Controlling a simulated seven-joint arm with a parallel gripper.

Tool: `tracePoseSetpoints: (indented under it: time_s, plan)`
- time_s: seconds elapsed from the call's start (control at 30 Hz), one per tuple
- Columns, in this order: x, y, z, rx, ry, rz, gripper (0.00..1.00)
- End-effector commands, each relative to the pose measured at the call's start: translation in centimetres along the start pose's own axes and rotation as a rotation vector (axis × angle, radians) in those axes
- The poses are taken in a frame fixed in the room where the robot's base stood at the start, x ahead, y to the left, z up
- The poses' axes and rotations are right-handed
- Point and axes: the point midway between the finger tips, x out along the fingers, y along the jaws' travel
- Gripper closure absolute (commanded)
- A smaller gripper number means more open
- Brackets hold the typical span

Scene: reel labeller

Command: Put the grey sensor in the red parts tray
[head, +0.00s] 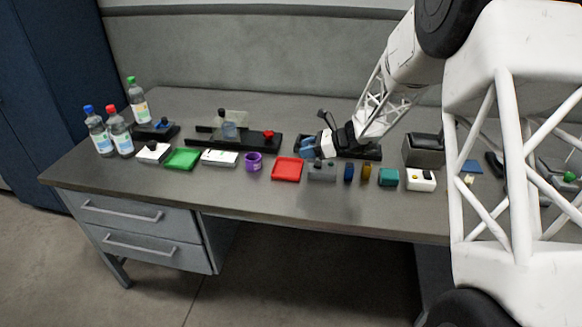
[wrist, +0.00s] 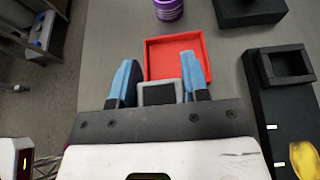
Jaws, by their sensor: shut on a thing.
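My gripper (wrist: 156,88) is shut, its two blue fingers on either side of the grey sensor (wrist: 158,93), which has a dark face with a light border. In the wrist view the sensor overlaps the near edge of the red parts tray (wrist: 178,57). The tray looks empty. In the head view the tray (head: 287,169) lies flat on the bench, and my gripper (head: 308,147) is above the bench, just right of the tray and towards the back. The held sensor cannot be made out clearly in the head view.
A purple spool (head: 253,161) stands left of the tray. The black labeller base (head: 225,140) lies behind. The bench front edge is clear.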

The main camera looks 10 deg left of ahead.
Motion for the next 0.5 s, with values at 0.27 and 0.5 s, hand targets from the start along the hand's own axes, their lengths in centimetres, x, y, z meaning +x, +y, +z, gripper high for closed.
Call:
tracePoseSetpoints:
  time_s: [0.27, 0.5]
  plan:
    - [1.1, 5.2, 0.0, 0.001, -0.001, 0.001, 0.82]
    - [1.9, 9.8, -0.2, 0.001, -0.001, 0.001, 0.82]
